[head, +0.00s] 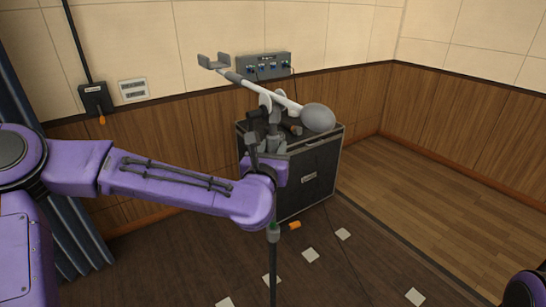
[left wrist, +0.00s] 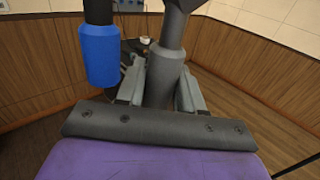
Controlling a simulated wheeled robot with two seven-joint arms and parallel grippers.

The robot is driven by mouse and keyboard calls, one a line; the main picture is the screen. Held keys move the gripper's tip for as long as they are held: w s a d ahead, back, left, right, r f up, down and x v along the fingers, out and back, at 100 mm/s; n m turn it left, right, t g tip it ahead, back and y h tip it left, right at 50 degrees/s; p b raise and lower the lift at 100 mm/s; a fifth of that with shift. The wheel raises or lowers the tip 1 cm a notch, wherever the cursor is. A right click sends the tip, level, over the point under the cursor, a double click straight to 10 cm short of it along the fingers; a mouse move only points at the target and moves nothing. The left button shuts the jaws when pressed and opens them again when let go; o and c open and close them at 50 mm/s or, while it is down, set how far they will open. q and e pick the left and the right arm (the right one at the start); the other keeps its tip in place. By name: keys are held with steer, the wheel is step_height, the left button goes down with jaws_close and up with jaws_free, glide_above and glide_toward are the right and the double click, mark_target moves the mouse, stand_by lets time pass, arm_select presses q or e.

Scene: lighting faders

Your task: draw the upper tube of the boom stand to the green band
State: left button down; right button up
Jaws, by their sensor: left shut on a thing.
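The boom stand stands in front of a black case in the head view. Its pale boom (head: 262,91) slants down to a grey rounded weight (head: 318,117). My left gripper (head: 271,143) is at the head of the upright, below the boom. The left wrist view shows its two fingers (left wrist: 160,92) shut around a thick grey fitting (left wrist: 166,72) of the upper tube. My forearm and wrist hide the upright below that. A sliver of green band (head: 273,224) shows under my wrist, just above a grey collar (head: 273,234) with an orange lever (head: 294,225). My right gripper is out of view.
A black case (head: 310,175) stands close behind the stand. A grey socket box (head: 264,66) is on the wall. A blue sleeve (left wrist: 98,55) on a dark rod is beside the fitting. The wooden floor (head: 440,180) at right is open.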

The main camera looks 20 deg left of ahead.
arm_select(q)
steer(key=shift+r, duration=0.35)
steer(key=c, duration=0.8)
jaws_free()
steer(key=shift+f, duration=0.1)
steer(key=shift+s+f+b, duration=0.15)
steer(key=shift+s+b, duration=0.15)
steer(key=shift+s, duration=0.05)
steer(key=s+b, duration=0.1)
steer(key=s, duration=0.2)
steer(key=s+d+b, duration=0.1)
steer(key=s, duration=0.2)
steer(key=s+b, duration=0.1)
steer(key=s, duration=0.2)
steer(key=shift+s+d, duration=0.3)
steer(key=shift+s, duration=0.1)
